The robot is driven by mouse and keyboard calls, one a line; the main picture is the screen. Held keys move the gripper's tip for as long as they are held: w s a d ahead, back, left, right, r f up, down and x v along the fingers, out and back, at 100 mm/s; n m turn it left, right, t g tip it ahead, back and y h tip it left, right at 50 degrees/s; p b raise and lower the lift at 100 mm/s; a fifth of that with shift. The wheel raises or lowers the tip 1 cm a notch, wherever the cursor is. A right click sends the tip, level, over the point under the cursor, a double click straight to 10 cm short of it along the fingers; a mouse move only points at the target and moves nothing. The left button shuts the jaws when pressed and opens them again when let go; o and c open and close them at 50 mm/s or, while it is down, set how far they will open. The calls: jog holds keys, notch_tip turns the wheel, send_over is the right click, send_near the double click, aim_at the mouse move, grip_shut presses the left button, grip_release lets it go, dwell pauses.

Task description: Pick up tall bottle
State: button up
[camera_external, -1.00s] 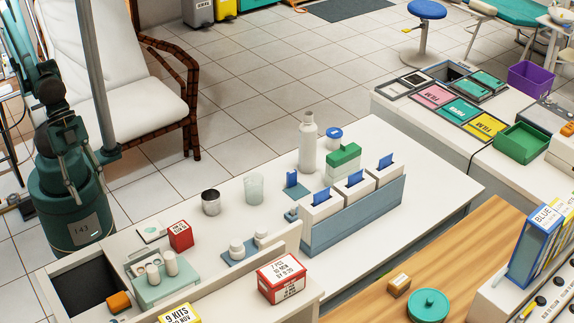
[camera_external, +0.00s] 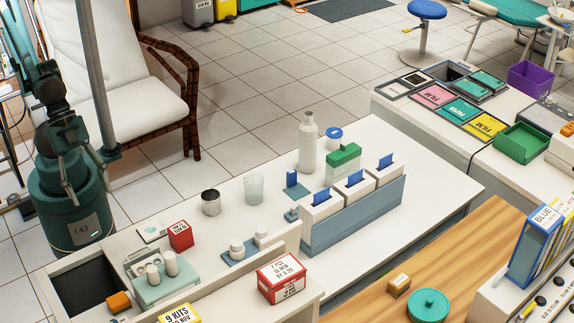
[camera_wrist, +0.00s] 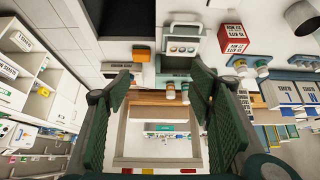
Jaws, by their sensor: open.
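The tall bottle (camera_external: 307,146) is white with a narrow grey neck. It stands upright near the far edge of the white counter in the external view. I cannot make it out in the wrist view. My gripper (camera_external: 82,176) is at the far left, beside my teal base, well away from the bottle. In the wrist view my gripper (camera_wrist: 165,85) has its two green padded fingers spread apart, with nothing held between them.
A metal cup (camera_external: 211,202) and a clear beaker (camera_external: 254,188) stand left of the bottle. A green-topped box (camera_external: 344,160) and a blue-lidded jar (camera_external: 334,137) are close on its right. A blue-grey rack (camera_external: 352,222) of white boxes stands in front.

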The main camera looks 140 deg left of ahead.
jog(key=w+a+n+g+y, duration=0.25)
jog(key=w+a+n, duration=0.2)
jog(key=a, duration=0.85)
jog(key=w+a+f+n+g+y, duration=0.1)
jog(key=w+a+n+y, duration=0.4)
jog(key=a, duration=0.8)
jog(key=w+a+n+g+y, duration=0.2)
jog(key=w+a, duration=0.4)
jog(key=a, duration=0.7)
jog(key=n+g+y, duration=0.6)
jog(key=n, duration=0.2)
send_near(304, 142)
jog(key=w+r, duration=0.2)
jog(key=w, duration=0.1)
jog(key=s+a+f+n, duration=0.1)
jog(key=s+a+f+g, duration=0.1)
jog(key=a, duration=0.1)
jog(key=s+a+f+n+g, duration=0.1)
jog(key=shift+a+n+y+p, duration=0.15)
jog(key=shift+n+y+p, duration=0.1)
jog(key=shift+n+p, duration=0.1)
jog(key=shift+s+a+f+n+g, duration=0.3)
jog(key=shift+s+a+f+g, duration=0.05)
jog(key=shift+g, duration=0.1)
jog(key=shift+a, duration=0.1)
jog(key=shift+x, duration=1.25)
jog(key=shift+s+r, duration=0.1)
